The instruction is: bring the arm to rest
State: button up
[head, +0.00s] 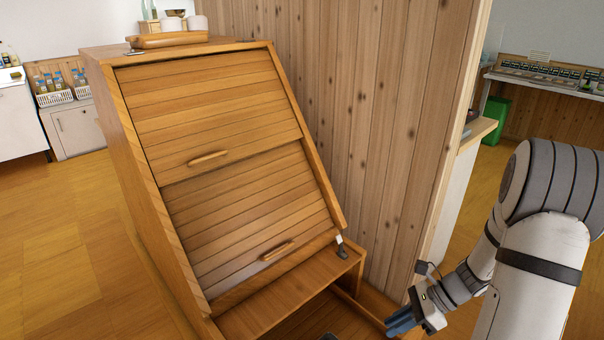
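My arm comes in from the right edge of the head view and bends down toward the bottom. My gripper (401,322) is at the bottom right, with bluish fingers pointing left. It is beside the lower right corner of the wooden cabinet and in front of the plank wall. The fingers look small and close together, and I cannot tell whether they are open or shut. I see nothing clearly held in them.
A wooden cabinet (119,132) with two slatted shutters, both down, stands left of my arm. A tray (166,40) with cups is on top. A plank wall (385,110) is behind. Open floor (60,240) lies left. A green bin (495,121) stands far right.

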jog(key=s+a+r+n+t+h+p, duration=0.1)
jog(key=r+n+p, duration=0.4)
jog(key=r, duration=0.6)
jog(key=s+a+r+n+t+h+p, duration=0.1)
jog(key=s+a+r+n+h+p, duration=0.2)
jog(key=r+n, duration=0.6)
jog(key=s+a+r+n+t+h+p, duration=0.1)
jog(key=s+r+n+h+p, duration=0.4)
jog(key=r, duration=0.8)
jog(key=shift+s+a+r+n+p, duration=0.25)
jog(key=shift+s+a+n+p, duration=0.45)
jog(key=shift+s+n+p, duration=0.35)
jog(key=shift+w, duration=0.15)
